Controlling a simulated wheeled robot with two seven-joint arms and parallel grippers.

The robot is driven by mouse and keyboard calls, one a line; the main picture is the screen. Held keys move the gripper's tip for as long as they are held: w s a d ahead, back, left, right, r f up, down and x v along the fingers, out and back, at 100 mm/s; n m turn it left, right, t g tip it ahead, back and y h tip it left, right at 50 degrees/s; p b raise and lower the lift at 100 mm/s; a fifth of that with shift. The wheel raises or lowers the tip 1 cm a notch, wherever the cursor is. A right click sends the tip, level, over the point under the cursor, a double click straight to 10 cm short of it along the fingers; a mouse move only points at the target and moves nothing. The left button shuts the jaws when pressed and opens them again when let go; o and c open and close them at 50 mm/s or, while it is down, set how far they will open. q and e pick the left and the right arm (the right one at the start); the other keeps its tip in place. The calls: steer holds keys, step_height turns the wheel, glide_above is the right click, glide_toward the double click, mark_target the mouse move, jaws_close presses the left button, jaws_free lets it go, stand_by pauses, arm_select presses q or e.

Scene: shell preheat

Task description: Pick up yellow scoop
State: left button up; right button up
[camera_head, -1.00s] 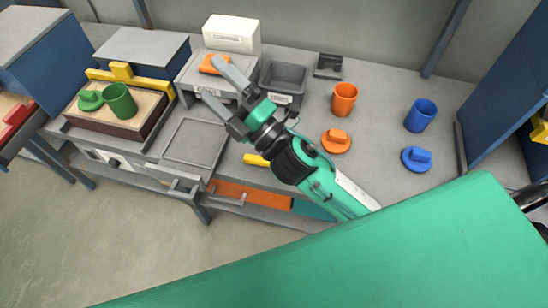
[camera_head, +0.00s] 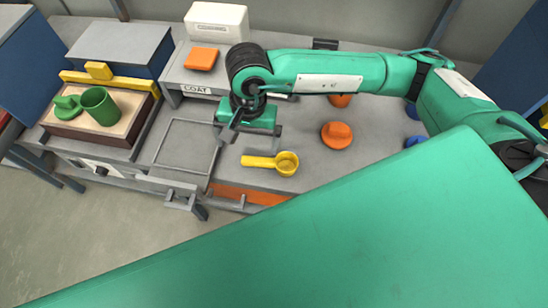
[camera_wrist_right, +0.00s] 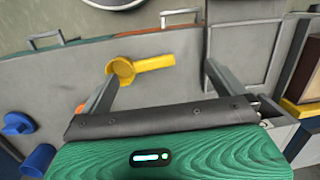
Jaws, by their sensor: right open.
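The yellow scoop (camera_head: 272,162) lies on the grey bench near its front edge, its round bowl to the right and its handle to the left. It also shows in the right wrist view (camera_wrist_right: 140,66), lying ahead of the fingers and apart from them. My right gripper (camera_head: 238,135) is above the bench, just behind and left of the scoop, with its fingers pointing down. In the right wrist view the gripper (camera_wrist_right: 160,85) is open and empty, with the fingers spread wide. My left gripper is not in view.
An orange lid (camera_head: 337,135) lies right of the scoop. A square grey frame (camera_head: 186,148) is to its left. A green cup (camera_head: 100,106) and green lid (camera_head: 66,108) stand on a board at left. An orange block (camera_head: 201,59) sits on the raised shelf.

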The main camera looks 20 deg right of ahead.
steer(key=w+d+h, duration=0.1)
steer(key=w+d, duration=0.1)
steer(key=d, duration=0.1)
steer(key=p, duration=0.1)
glide_above(259, 160)
steer(key=shift+t, duration=0.4)
steer(key=f, duration=0.7)
steer(key=shift+s+a+f, duration=0.1)
steer(key=shift+s, duration=0.1)
steer(key=shift+f+p, duration=0.3)
steer(key=shift+f, duration=0.3)
step_height(259, 160, down, 4)
steer(key=shift+w+f+p, duration=0.1)
steer(key=shift+w+p, duration=0.05)
steer(key=shift+p, duration=0.75)
steer(key=shift+f, duration=0.45)
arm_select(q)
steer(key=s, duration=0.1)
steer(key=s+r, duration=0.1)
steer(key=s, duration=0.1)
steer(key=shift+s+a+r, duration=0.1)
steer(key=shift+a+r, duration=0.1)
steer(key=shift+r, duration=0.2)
arm_select(e)
steer(key=c, duration=0.7)
